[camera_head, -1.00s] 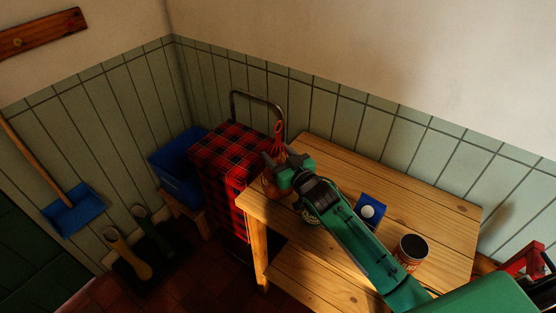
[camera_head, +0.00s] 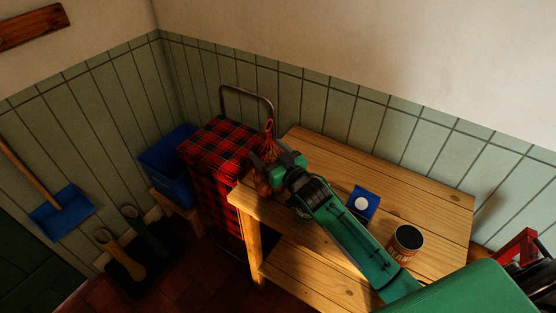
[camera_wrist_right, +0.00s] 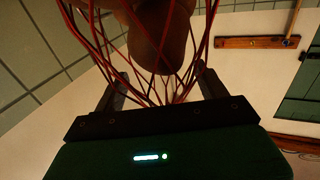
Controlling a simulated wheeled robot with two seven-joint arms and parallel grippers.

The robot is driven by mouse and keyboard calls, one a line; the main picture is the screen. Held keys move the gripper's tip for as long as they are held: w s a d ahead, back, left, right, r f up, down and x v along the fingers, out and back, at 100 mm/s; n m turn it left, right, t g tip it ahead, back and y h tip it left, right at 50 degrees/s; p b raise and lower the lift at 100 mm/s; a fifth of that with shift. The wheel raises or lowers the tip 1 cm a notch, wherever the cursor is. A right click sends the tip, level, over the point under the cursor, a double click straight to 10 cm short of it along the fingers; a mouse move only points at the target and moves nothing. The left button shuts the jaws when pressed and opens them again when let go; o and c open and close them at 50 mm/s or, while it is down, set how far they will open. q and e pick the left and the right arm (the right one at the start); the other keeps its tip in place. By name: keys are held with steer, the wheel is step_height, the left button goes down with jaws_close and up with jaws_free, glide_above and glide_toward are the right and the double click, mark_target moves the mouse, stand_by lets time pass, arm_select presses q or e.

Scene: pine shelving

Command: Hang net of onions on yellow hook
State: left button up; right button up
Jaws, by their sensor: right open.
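The net of onions (camera_head: 268,128) is a red mesh bag with its neck standing up. It is at the left end of the wooden table, beside the tartan trolley. My right gripper (camera_head: 262,157) is at the bag, with its jaws open and its fingers on either side of the net. In the right wrist view, red strands and a brown onion (camera_wrist_right: 160,35) fill the space between the open fingers (camera_wrist_right: 158,78). The lower part of the bag is partly hidden by the gripper. My left gripper is out of view.
The pine table (camera_head: 430,190) also holds a blue box (camera_head: 366,198) with a white round mark and an open tin (camera_head: 406,241). The red tartan trolley (camera_head: 215,150) and a blue crate (camera_head: 165,160) stand left. The wall rail (camera_head: 30,27) is at upper left.

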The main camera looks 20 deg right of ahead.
steer(key=shift+s+f, duration=0.1)
steer(key=shift+f, duration=0.1)
steer(key=b+v, duration=0.4)
steer(key=v, duration=0.7)
steer(key=shift+s+d+r, duration=0.15)
steer(key=shift+s+r, duration=0.2)
steer(key=shift+r, duration=0.05)
steer(key=shift+s+f, duration=0.1)
